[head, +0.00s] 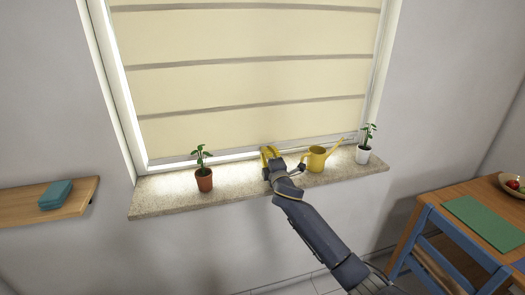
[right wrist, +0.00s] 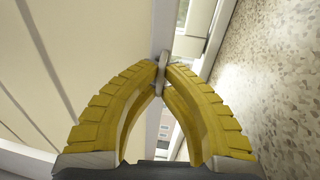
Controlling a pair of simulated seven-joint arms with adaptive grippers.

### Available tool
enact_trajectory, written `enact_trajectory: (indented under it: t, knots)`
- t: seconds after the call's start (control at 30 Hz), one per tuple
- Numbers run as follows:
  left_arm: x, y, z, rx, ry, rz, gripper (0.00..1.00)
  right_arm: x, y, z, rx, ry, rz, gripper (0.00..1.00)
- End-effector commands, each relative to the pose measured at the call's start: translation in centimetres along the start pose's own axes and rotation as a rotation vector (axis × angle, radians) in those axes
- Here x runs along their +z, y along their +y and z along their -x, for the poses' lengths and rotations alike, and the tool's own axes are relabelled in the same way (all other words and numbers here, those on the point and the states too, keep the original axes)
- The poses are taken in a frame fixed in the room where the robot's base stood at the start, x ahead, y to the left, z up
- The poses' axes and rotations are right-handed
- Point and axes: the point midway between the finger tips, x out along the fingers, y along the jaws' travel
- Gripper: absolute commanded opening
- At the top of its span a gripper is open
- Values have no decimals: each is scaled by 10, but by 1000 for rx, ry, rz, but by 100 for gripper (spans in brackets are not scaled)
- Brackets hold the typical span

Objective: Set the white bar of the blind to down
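The cream blind (head: 250,65) hangs over most of the window, with its white bar (head: 225,153) low, a little above the sill. A bright strip shows under the bar. My right gripper (head: 268,154) is at the middle of the bar, over the sill. In the right wrist view, the yellow fingertips (right wrist: 163,70) close on a small pale tab at the white bar (right wrist: 152,130), which runs up the picture between them. The fingers hide part of the bar. My left gripper is not in view.
On the stone sill (head: 155,200) stand a potted plant (head: 204,180) left of my gripper, a yellow watering can (head: 317,158) close to its right, and a white-potted plant (head: 363,154). A wooden shelf (head: 20,205) is at left, a table (head: 460,190) at right.

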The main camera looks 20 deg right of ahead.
Motion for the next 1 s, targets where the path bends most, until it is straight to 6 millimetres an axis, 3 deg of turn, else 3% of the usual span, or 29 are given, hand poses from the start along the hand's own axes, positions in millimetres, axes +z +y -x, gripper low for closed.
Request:
enact_trajectory:
  t: [0.17,0.2,0.4,0.73,1.0]
  knots:
    - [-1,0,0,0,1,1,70,0,0,0,-1,0,-2,0]
    - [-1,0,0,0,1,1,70,0,0,0,-1,0,-2,8]
    - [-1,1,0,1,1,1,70,0,0,0,-1,0,-1,29]
    - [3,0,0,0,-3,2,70,0,0,4,-1,0,0,29]
    - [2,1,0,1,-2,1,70,0,-1,43,-2,0,-1,29]
